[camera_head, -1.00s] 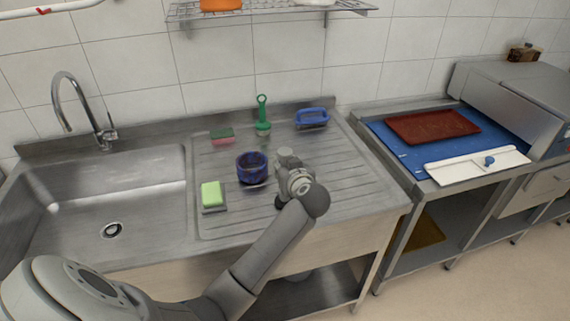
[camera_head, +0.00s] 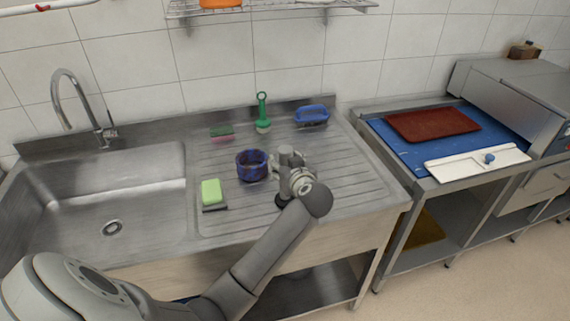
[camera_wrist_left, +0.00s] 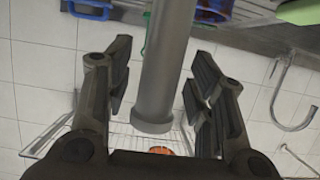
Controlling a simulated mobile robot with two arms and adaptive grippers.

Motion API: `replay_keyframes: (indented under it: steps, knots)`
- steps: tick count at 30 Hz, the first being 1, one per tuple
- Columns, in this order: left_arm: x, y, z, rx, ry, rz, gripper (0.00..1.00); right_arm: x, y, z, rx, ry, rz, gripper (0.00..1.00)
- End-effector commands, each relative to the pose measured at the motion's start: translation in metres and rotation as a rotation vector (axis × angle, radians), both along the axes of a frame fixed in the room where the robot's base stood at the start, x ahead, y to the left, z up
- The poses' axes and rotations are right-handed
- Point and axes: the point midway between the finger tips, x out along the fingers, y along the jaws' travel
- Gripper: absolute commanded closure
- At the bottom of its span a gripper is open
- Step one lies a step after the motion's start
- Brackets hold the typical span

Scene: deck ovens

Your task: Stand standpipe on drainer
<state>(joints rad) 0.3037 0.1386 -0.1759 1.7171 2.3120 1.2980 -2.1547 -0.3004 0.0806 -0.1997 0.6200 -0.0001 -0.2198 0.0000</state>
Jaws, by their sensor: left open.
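The standpipe is a plain grey pipe (camera_head: 286,156) on the ribbed steel drainer (camera_head: 340,180), right of the blue-purple bowl. It looks upright, but my gripper and wrist hide its foot in the head view. In the left wrist view the pipe (camera_wrist_left: 163,70) runs between my fingers and ends in a slightly wider collar. My left gripper (camera_head: 290,172) is at the pipe. Its fingers (camera_wrist_left: 158,85) are open, one on each side; a thin gap shows on the left, and contact on the right cannot be told. My right gripper is out of view.
On the drainer are the bowl (camera_head: 252,165), a green sponge (camera_head: 211,191), a pink-green sponge (camera_head: 221,132), a green-handled brush (camera_head: 263,115) and a blue-handled brush (camera_head: 312,115). The sink (camera_head: 110,205) lies left. The drainer's right side is clear.

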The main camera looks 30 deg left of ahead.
Motion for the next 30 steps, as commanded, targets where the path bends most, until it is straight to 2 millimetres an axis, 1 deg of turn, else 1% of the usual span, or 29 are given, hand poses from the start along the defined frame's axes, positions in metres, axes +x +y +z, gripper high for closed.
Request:
replay_keyframes:
  steps: [9, 12, 15, 21, 27, 30]
  knots:
    - [-0.039, -0.047, 0.021, -0.003, -0.003, -0.002, 0.5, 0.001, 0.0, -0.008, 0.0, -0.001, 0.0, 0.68]
    - [-0.051, -0.059, 0.027, -0.004, -0.002, 0.0, 0.5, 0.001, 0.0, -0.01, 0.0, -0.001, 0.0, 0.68]
    - [-0.059, -0.069, 0.033, -0.001, -0.002, 0.0, 0.5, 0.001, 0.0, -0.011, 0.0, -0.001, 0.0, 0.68]
    - [-0.067, -0.077, 0.037, 0.0, 0.0, 0.001, 0.5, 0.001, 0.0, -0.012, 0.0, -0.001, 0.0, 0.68]
    - [-0.067, -0.077, 0.038, 0.0, -0.002, 0.003, 0.5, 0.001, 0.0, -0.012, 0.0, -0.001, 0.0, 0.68]
    - [-0.067, -0.074, 0.041, 0.015, -0.037, 0.016, 0.5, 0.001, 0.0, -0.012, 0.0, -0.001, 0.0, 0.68]
